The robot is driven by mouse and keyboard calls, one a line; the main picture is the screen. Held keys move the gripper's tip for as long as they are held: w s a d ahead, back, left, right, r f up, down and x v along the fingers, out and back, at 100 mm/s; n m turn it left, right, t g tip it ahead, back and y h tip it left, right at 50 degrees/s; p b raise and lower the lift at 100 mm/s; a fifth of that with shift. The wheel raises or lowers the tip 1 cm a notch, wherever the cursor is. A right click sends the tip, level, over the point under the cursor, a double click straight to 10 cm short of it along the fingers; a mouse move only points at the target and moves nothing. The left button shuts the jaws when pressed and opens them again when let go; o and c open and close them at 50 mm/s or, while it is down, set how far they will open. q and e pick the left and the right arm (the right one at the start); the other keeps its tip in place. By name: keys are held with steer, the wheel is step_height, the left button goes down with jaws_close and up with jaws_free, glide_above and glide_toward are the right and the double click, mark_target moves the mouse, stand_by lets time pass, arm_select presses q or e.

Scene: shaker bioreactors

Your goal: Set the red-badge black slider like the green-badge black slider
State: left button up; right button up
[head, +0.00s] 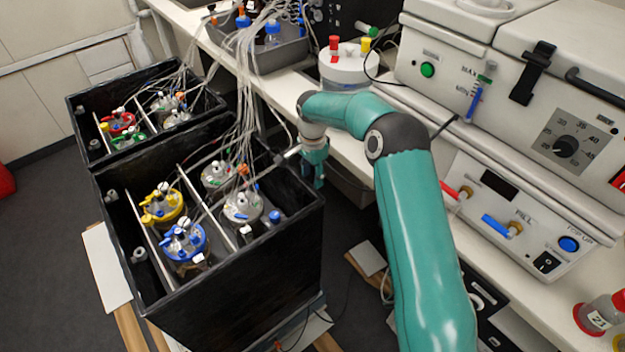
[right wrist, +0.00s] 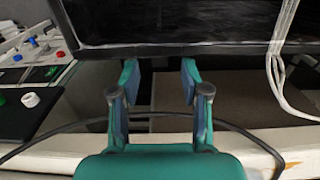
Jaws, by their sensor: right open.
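I cannot make out a red-badge or green-badge black slider with certainty in either view. In the right wrist view, a pale panel (right wrist: 35,50) at the left edge carries small knobs and a green and a red mark, too small to read. My right gripper (head: 315,170) is beside the right rim of the near black box in the head view, over the edge of the bench. In the right wrist view the right gripper (right wrist: 160,70) has its fingers apart with nothing between them, facing a dark box wall. My left gripper is not in view.
The near black box (head: 240,285) holds several vessels with tubes and cables rising from it. The far black box (head: 85,115) stands behind. A white machine (head: 440,60) with a dial fills the right.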

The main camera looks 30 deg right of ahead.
mark_target(312, 184)
steer(key=shift+f, duration=1.55)
jaws_close()
